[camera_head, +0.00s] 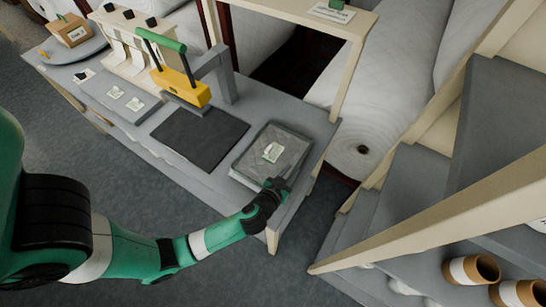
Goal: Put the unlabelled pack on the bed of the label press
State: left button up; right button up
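A flat grey pack (292,162) lies at the right end of the bench, and a small white-and-green label-like patch shows on its top. The label press (190,90) stands at the bench's middle, with a yellow head and a green handle. A flat dark plate (200,137), which looks like its bed, lies in front of it with nothing on it. My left gripper (274,187) is at the pack's front right edge, overlapping it in the view. Its fingers are dark and small, so I cannot tell whether they touch or grip the pack. My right gripper is out of view.
The grey bench (155,132) has small labels (117,94) on a plate left of the press. A brown box (70,30) sits on a round grey plate at the far left. Large white rolls (370,90) stand behind. Shelving with brown-and-white rolls (470,269) is at right.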

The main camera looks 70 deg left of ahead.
pick_arm(q)
jog(key=shift+x, duration=0.95)
grip_shut()
jog(key=shift+r, duration=0.2)
jog(key=shift+r+p, duration=0.35)
jog(key=shift+r, duration=0.25)
jog(key=shift+r+p, duration=0.4)
jog(key=shift+r, duration=0.6)
jog(key=s+r, duration=0.1)
jog(key=s+d+r+p, duration=0.1)
jog(key=r, duration=0.1)
jog(key=s+d+r+p, duration=0.1)
jog(key=r, duration=0.1)
jog(key=shift+s+d+r, duration=0.1)
jog(key=shift+s+d, duration=0.15)
jog(key=shift+s, duration=0.1)
jog(key=p+v, duration=1)
jog(key=p, duration=0.3)
jog(key=shift+s+r, duration=0.2)
jog(key=shift+s, duration=0.1)
